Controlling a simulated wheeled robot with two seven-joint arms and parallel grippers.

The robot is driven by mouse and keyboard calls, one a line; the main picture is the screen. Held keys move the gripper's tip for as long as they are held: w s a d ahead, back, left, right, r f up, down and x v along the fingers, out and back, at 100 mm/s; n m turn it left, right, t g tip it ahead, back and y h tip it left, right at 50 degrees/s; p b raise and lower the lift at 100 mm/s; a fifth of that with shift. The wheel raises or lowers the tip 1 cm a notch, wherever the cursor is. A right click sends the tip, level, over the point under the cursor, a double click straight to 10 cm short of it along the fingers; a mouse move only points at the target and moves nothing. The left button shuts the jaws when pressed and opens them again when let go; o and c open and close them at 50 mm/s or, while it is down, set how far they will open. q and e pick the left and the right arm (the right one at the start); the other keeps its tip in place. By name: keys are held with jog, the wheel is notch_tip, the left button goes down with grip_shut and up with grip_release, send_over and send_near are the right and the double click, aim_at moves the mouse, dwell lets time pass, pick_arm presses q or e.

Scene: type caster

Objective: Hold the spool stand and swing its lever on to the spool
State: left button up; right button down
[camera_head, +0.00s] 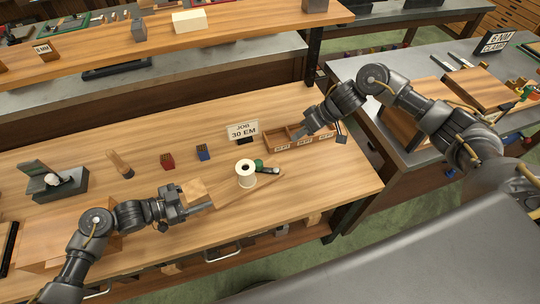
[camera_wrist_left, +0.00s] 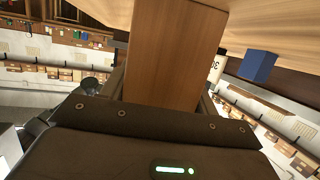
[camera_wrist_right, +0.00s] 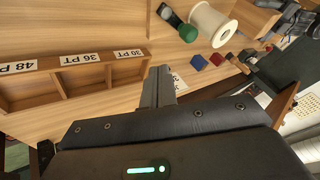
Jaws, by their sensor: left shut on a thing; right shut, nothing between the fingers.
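The spool stand (camera_head: 222,196) is a wooden base on the bench with a raised block at its left end. A white spool (camera_head: 245,174) stands upright on it. The dark lever (camera_head: 270,170) with a green knob (camera_head: 259,164) lies just right of the spool, pointing right. In the right wrist view the spool (camera_wrist_right: 212,25), green knob (camera_wrist_right: 188,33) and lever (camera_wrist_right: 168,14) show at the top. My left gripper (camera_head: 200,205) is shut on the stand's left end; the wood (camera_wrist_left: 175,55) fills its wrist view. My right gripper (camera_head: 301,143) is shut and empty, above the compartment tray, right of the stand.
The compartment tray (camera_wrist_right: 75,72) has labelled sections. A job sign (camera_head: 242,131) stands behind the spool. Red (camera_head: 168,161) and blue (camera_head: 203,152) blocks sit behind the left gripper. A wooden-handled tool (camera_head: 121,163) and dark box (camera_head: 62,186) are further left. Bench space in front is clear.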

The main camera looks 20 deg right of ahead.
aim_at(262, 162)
jog(key=shift+f, duration=0.1)
jog(key=x, duration=1)
jog(key=shift+a, duration=0.15)
jog(key=a, duration=0.1)
jog(key=s+a, duration=0.1)
jog(key=shift+s+a, duration=0.15)
jog(key=shift+a, duration=0.25)
jog(key=shift+s+a, duration=0.1)
jog(key=shift+a, duration=0.25)
jog(key=shift+s+a, duration=0.3)
jog(key=shift+a, duration=0.3)
jog(key=d, duration=0.1)
jog(key=w+d, duration=0.2)
jog(key=d, duration=0.1)
jog(key=v, duration=1)
jog(key=shift+w+d, duration=0.15)
jog(key=shift+w, duration=0.05)
